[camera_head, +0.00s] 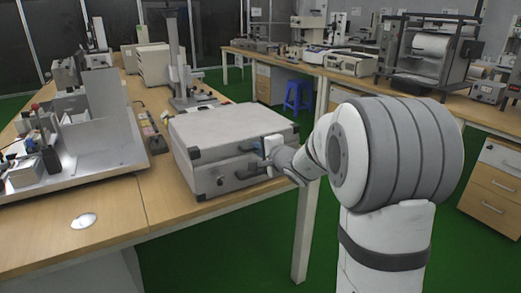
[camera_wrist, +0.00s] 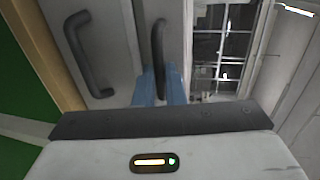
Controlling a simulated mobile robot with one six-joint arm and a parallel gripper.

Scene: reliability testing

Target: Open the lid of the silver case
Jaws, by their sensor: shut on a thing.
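The silver case (camera_head: 205,174) lies flat on the wooden table, with black corner pieces and a latch on its front. Its lid (camera_head: 225,124) lies down over the body; I cannot tell whether there is a small gap at the seam. My gripper (camera_head: 262,149) is at the case's right front side. In the wrist view, the blue fingers of my gripper (camera_wrist: 158,88) are shut on a dark upright handle (camera_wrist: 158,40). A second dark handle (camera_wrist: 84,55) is to the left on the pale case face, clear of the fingers. The fingertips are partly hidden in the head view.
The table (camera_head: 165,208) is bare in front of the case. A metal rig (camera_head: 100,140) stands to the left and a stand (camera_head: 178,70) behind. Another bench (camera_head: 300,62) with instruments and a blue stool (camera_head: 298,95) are beyond. Green floor lies below.

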